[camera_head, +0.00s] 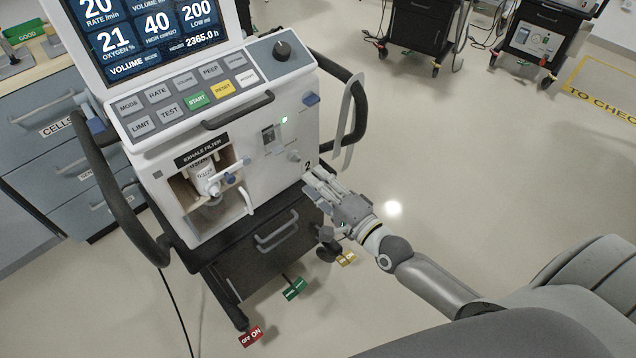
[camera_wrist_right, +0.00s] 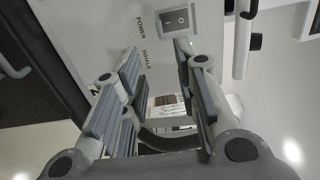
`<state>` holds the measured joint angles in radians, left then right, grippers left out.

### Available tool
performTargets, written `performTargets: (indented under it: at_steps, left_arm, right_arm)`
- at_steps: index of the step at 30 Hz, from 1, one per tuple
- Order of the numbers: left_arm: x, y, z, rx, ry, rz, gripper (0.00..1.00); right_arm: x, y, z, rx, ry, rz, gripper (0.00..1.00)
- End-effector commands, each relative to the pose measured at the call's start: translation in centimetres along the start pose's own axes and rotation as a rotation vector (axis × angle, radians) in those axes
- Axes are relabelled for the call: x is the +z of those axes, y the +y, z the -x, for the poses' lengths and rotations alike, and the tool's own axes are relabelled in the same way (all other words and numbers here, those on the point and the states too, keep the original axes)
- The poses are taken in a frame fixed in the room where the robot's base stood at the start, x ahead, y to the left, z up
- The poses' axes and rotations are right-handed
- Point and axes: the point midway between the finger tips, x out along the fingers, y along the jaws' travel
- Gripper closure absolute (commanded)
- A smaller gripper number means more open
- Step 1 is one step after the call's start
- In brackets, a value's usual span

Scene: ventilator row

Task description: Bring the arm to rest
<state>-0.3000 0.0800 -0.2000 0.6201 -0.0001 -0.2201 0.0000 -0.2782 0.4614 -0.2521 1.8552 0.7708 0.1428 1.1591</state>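My right gripper (camera_head: 318,188) is beside the lower right edge of the ventilator (camera_head: 265,150), with my right arm reaching in from the lower right. In the right wrist view its two fingers (camera_wrist_right: 156,62) are spread apart with nothing between them. The ventilator's side with a rocker power switch (camera_wrist_right: 177,20) lies beyond the fingertips. I cannot tell whether a finger touches the housing. My left gripper is not in view.
The ventilator has a lit screen (camera_head: 150,30), side handles (camera_head: 358,110) and an open exhale filter compartment with a filter (camera_head: 207,178) inside. Drawers (camera_head: 50,118) stand at left. Other carts (camera_head: 425,28) stand at the back. Floor at right is clear.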

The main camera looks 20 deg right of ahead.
Motion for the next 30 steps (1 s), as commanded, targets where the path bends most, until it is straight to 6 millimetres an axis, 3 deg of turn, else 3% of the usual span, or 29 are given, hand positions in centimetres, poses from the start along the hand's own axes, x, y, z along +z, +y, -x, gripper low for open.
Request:
performTargets:
  at_steps: [12, 16, 20, 23, 26, 30]
  left_arm:
    - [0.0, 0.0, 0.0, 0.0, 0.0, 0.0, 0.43]
    - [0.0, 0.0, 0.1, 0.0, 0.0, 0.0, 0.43]
    - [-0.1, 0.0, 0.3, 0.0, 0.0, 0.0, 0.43]
    - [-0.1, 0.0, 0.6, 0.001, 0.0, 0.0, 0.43]
    - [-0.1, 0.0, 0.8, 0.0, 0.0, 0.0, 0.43]
    - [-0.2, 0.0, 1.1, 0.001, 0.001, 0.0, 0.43]
  right_arm:
    - [0.0, 0.0, 0.0, 0.001, 0.0, 0.001, 0.71]
    - [-0.3, 2.0, 0.2, 0.042, 0.01, 0.046, 0.71]
    - [-1.3, 8.3, 1.3, 0.179, 0.024, 0.198, 0.71]
    - [-1.9, 15.3, 3.5, 0.34, 0.009, 0.367, 0.71]
    - [-2.0, 22.3, 6.8, 0.509, -0.044, 0.535, 0.71]
    - [-1.0, 31.0, 13.1, 0.736, -0.179, 0.745, 0.71]
